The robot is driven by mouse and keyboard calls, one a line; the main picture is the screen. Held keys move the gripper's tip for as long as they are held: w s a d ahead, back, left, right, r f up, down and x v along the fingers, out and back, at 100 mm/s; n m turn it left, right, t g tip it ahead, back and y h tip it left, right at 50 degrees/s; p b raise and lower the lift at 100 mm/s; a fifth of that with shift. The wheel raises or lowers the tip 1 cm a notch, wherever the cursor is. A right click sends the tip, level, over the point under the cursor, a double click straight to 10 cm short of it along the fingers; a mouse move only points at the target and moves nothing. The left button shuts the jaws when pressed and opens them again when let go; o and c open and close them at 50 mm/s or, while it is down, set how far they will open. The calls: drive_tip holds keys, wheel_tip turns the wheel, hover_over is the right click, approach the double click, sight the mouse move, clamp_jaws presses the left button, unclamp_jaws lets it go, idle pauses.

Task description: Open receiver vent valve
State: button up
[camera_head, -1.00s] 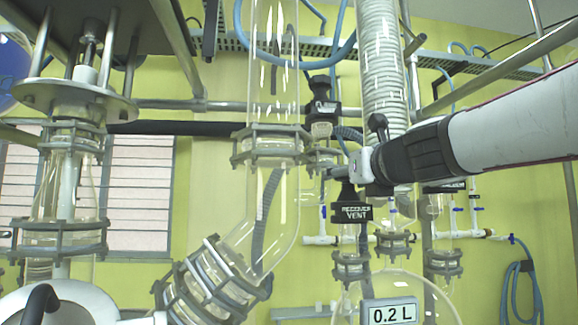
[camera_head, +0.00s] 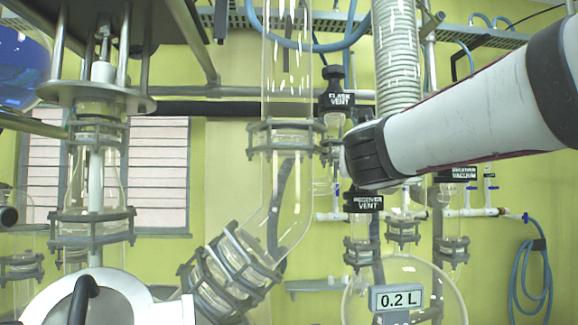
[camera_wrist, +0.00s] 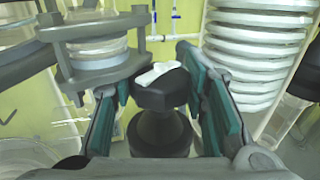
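The receiver vent valve (camera_head: 364,203) has a black body with a white label and sits on a glass neck above the round receiver. In the head view my arm's end hides its top and my gripper. In the wrist view a black knob (camera_wrist: 161,97) with a white mark on top stands between the teal-padded fingers of my gripper (camera_wrist: 160,88). The fingers are apart, one on each side of the knob. I cannot tell whether either pad touches it. The label is not visible in the wrist view, but the knob's place fits the receiver vent.
The flask vent valve (camera_head: 336,98) stands just behind, up and left. A 0.2 L display (camera_head: 397,298) hangs below.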

drive_tip(key=shift+y, duration=0.3)
drive_tip(key=shift+c, duration=0.4)
drive_tip(key=shift+d+n+y+b, duration=0.1)
drive_tip(key=shift+n+y+b, duration=0.6)
drive_tip(key=shift+b, duration=0.2)
drive_tip(key=n+y+b, duration=0.2)
drive_tip(key=y, duration=0.2)
drive_tip(key=shift+n+t, duration=0.3)
drive_tip(key=shift+n, duration=0.1)
drive_tip(key=n+g+y+b, duration=0.1)
drive_tip(key=n+y+b, duration=0.1)
drive_tip(key=y, duration=0.3)
drive_tip(key=shift+n, duration=0.6)
drive_tip(key=shift+n+g+y, duration=0.5)
drive_tip(key=shift+y, duration=0.4)
drive_tip(key=o, duration=0.9)
drive_tip(key=shift+o, duration=0.2)
